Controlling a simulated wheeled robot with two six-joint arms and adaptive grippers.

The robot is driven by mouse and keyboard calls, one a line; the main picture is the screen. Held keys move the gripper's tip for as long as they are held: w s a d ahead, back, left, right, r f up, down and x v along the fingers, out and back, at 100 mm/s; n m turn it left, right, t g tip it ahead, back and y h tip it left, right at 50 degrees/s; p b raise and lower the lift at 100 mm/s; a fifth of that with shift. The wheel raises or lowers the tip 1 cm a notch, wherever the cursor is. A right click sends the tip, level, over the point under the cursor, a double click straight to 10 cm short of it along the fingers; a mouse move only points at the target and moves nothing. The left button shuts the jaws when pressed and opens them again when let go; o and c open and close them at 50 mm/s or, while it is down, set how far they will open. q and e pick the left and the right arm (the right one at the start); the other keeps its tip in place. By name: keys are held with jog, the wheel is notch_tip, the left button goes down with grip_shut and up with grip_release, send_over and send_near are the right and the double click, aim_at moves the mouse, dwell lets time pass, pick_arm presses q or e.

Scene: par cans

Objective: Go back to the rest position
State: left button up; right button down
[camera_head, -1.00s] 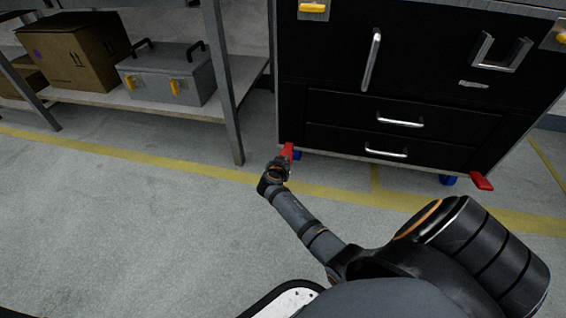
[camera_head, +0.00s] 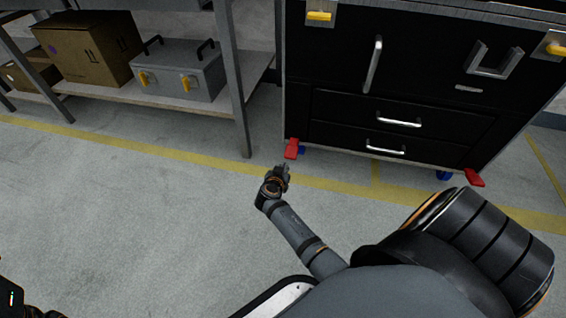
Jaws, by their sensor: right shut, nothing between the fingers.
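My right arm reaches in from the lower right over the bare floor. Its gripper (camera_head: 284,170) is small and far from me, shut and empty, with its fingers pointing up the picture toward the black cabinet's left front foot. It seems to touch nothing. A dark piece with orange trim at the bottom left corner looks like part of my left arm. My left gripper itself does not show.
A black drawer cabinet (camera_head: 340,135) on red and blue feet stands at the upper right. A metal shelf (camera_head: 120,92) at the upper left bears a cardboard box (camera_head: 90,50) and a grey toolbox (camera_head: 178,72). The grey floor (camera_head: 130,220) with yellow lines is clear.

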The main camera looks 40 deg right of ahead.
jog(key=shift+s+a, duration=0.45)
jog(key=shift+a, duration=0.05)
